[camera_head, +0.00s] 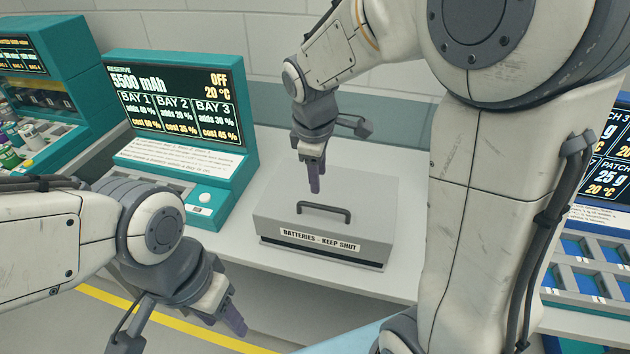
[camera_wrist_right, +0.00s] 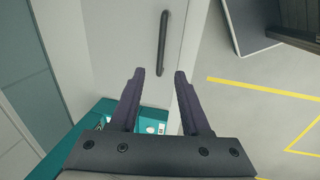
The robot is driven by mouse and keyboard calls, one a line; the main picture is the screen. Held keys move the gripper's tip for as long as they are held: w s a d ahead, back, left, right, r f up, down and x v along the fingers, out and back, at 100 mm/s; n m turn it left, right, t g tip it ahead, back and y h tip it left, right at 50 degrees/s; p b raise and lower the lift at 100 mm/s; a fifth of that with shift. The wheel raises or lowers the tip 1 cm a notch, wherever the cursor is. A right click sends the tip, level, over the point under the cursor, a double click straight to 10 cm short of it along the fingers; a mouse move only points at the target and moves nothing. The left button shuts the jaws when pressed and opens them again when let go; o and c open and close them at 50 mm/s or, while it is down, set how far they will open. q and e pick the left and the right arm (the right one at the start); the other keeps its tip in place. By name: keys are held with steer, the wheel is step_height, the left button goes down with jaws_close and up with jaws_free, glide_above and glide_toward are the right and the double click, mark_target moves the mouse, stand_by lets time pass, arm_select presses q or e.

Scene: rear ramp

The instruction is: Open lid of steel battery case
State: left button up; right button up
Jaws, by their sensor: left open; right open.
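The steel battery case (camera_head: 375,205) is a grey box on the white bench, its lid down, with a label reading "BATTERIES – KEEP SHUT" (camera_head: 320,241) along its front edge. A dark bar handle (camera_head: 324,208) stands on the lid. It also shows in the right wrist view (camera_wrist_right: 164,42), upright in the picture on the pale lid (camera_wrist_right: 115,45). My right gripper (camera_head: 315,182) points down above the lid, just behind and left of the handle in the head view. Its fingers (camera_wrist_right: 160,74) are open and empty. My left gripper (camera_head: 235,320) is open and empty, in front of the bench at lower left.
A teal reserve console (camera_head: 180,130) with a screen and white button stands left of the case. Another teal station with cells (camera_head: 30,140) is at far left. A tray with blue compartments (camera_head: 590,265) is at right, partly behind my arm. A yellow line marks the floor (camera_head: 180,320).

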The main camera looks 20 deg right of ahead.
mark_target(320, 207)
steer(key=f, duration=0.3)
steer(key=w+f, duration=0.1)
steer(key=f, duration=0.2)
steer(key=d+f+p, duration=0.1)
steer(key=f, duration=0.3)
steer(key=shift+w, duration=0.2)
jaws_close()
steer(key=shift+w, duration=0.1)
stand_by(0.9)
